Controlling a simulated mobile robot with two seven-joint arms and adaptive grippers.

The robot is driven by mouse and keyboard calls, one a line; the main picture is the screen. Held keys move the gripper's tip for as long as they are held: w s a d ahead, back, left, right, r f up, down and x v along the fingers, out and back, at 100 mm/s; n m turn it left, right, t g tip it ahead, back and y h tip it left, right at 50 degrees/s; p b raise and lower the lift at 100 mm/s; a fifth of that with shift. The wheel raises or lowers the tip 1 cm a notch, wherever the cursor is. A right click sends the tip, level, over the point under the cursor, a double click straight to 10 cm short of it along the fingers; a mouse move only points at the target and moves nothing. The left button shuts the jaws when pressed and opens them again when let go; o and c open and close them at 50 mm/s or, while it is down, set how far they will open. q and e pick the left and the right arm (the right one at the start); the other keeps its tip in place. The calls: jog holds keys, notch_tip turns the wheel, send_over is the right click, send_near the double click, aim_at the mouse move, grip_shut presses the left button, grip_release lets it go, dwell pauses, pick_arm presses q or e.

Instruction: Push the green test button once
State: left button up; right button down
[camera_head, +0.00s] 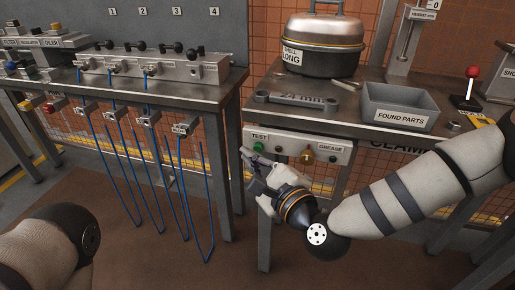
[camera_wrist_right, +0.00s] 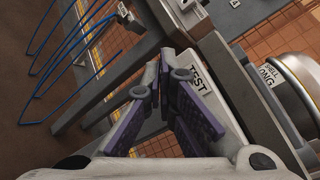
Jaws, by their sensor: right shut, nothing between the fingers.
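The green test button (camera_head: 258,148) sits under the TEST label on a light grey panel (camera_head: 328,148) mounted below the front edge of the right-hand table. My right gripper (camera_head: 246,153) is shut and empty, with its tips just left of the button in the head view. Whether the tips touch the panel I cannot tell. In the right wrist view, the closed fingers (camera_wrist_right: 167,72) lie beside the TEST label (camera_wrist_right: 198,77), and the green button is hidden. My left gripper is out of view; only part of its arm shows at lower left.
On the table (camera_head: 350,117) stand a domed metal pot (camera_head: 322,45) and a FOUND PARTS tray (camera_head: 400,106). A GREASE control (camera_head: 308,157) is on the same panel. To the left, blue hoses (camera_head: 182,195) hang below another bench (camera_head: 150,92).

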jog(key=shift+w, duration=0.1)
dwell(0.3)
jog(key=shift+w+d, duration=0.1)
jog(key=shift+w, duration=0.2)
jog(key=shift+w+d+b, duration=0.2)
jog(key=shift+w+b, duration=0.15)
jog(key=shift+w, duration=0.15)
dwell(0.6)
dwell(0.4)
jog(key=shift+s+a, duration=0.3)
jog(key=shift+s, duration=0.6)
jog(key=s, duration=0.1)
jog(key=s+a+p, duration=0.1)
jog(key=s, duration=0.2)
jog(key=shift+s+a+p, duration=0.3)
jog(key=shift+s+p, duration=0.05)
jog(key=shift+s, duration=0.05)
